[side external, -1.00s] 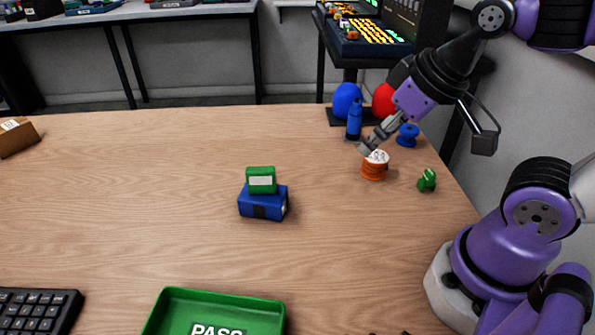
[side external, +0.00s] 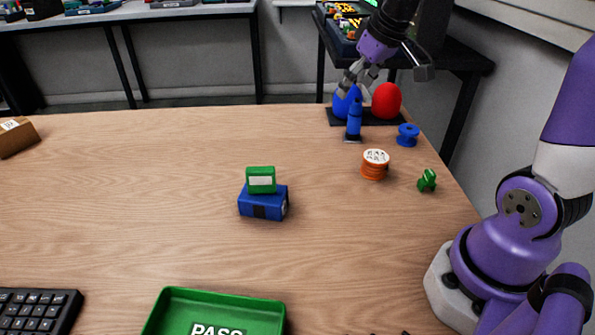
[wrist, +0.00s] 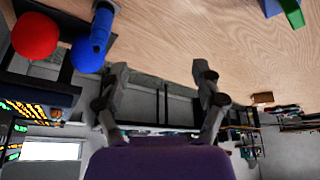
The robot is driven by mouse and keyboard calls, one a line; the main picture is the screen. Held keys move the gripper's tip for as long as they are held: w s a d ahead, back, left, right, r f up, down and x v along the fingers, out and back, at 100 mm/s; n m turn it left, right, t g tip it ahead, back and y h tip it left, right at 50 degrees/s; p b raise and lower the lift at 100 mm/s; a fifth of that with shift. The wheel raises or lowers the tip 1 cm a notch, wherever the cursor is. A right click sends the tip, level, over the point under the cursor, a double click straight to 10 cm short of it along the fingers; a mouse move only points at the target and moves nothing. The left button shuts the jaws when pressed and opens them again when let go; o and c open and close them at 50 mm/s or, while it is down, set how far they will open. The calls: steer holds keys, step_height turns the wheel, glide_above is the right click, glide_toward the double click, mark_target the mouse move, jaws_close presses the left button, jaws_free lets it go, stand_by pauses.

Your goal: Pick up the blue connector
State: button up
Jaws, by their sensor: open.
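A slim blue upright piece (side external: 354,119), which may be the blue connector, stands on a small dark base near the back right of the table. It also shows in the wrist view (wrist: 101,30) at upper left. My gripper (side external: 347,88) is raised above and behind it in the side view, overlapping the blue ball (side external: 342,107). In the wrist view my gripper (wrist: 160,78) has its two fingers wide apart with nothing between them. The blue piece lies left of the left finger there, apart from the grip.
A red ball (side external: 386,100) sits beside the blue ball on a black stand. A blue spool (side external: 408,135), an orange spool (side external: 375,165) and a small green piece (side external: 427,180) are nearby. A green block (side external: 261,180) rests on a blue block (side external: 263,204). The table's left half is mostly clear.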

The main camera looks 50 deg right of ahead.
glide_toward(360, 108)
steer(key=x, duration=0.2)
steer(key=shift+m, duration=0.4)
steer(key=x, duration=0.5)
steer(key=shift+w, duration=0.1)
steer(key=x, duration=0.5)
steer(key=shift+w+d+f, duration=0.1)
steer(key=shift+f, duration=0.3)
jaws_close()
